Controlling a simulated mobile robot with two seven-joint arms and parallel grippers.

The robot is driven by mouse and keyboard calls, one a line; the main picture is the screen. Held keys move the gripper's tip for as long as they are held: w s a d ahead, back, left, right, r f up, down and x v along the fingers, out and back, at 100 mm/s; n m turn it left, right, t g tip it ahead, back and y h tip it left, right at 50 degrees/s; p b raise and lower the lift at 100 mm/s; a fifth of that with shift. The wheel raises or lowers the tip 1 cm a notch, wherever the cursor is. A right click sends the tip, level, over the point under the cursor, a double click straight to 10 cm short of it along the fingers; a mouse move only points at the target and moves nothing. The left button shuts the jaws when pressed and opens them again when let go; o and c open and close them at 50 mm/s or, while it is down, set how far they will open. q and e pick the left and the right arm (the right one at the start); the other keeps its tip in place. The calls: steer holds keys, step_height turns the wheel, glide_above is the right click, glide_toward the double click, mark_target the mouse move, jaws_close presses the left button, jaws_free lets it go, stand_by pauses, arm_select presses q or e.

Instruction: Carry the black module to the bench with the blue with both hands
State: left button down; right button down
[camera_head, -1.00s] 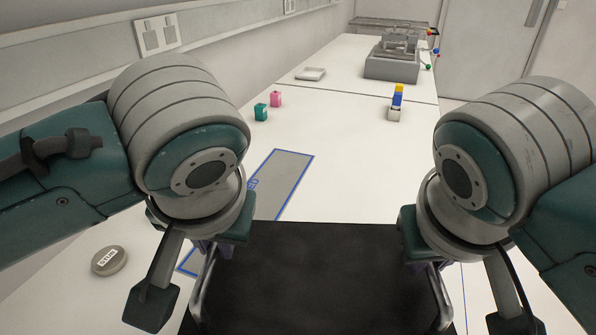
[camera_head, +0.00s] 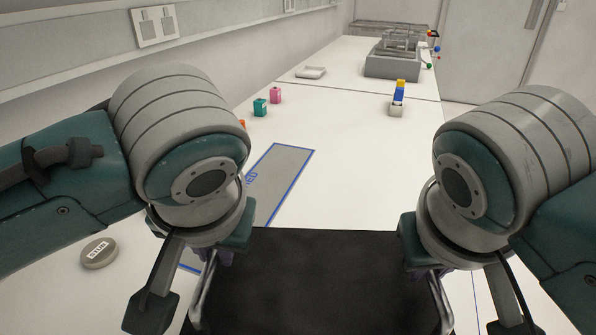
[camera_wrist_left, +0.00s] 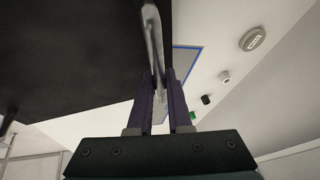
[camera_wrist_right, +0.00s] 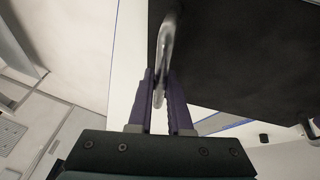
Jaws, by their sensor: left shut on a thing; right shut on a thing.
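The black module (camera_head: 318,285) is a wide flat dark box at the bottom centre of the head view, with a metal handle on each side. My left gripper (camera_wrist_left: 160,88) is shut on its left handle (camera_wrist_left: 154,45). My right gripper (camera_wrist_right: 160,85) is shut on its right handle (camera_wrist_right: 167,45). In the head view both fingertips are mostly hidden by my wrists. The white bench (camera_head: 355,165) lies ahead and below, with a blue-outlined grey rectangle (camera_head: 283,172) marked on it. The module hides part of that outline.
A round grey labelled disc (camera_head: 99,253) lies at left. A small holder with a blue and yellow piece (camera_head: 398,97) stands right of centre. Grey equipment (camera_head: 393,66) is at the far end.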

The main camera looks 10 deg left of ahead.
arm_select(q)
steer(key=shift+f+b, duration=0.3)
steer(key=shift+f, duration=0.2)
arm_select(e)
steer(key=shift+f, duration=0.45)
arm_select(q)
steer(key=c, duration=1.2)
jaws_free()
steer(key=shift+r, duration=0.2)
arm_select(e)
steer(key=c, duration=1.2)
jaws_free()
steer(key=shift+r, duration=0.15)
arm_select(q)
steer(key=o, duration=0.4)
steer(key=shift+c, duration=0.2)
arm_select(e)
steer(key=o, duration=0.4)
steer(key=shift+c, duration=0.2)
steer(key=shift+r, duration=0.1)
steer(key=shift+s+a+r, duration=0.1)
steer(key=shift+r, duration=0.25)
arm_select(q)
steer(key=v, duration=0.7)
steer(key=shift+r, duration=0.25)
arm_select(e)
steer(key=v, duration=0.6)
steer(key=shift+s+r, duration=0.2)
steer(key=shift+r, duration=0.05)
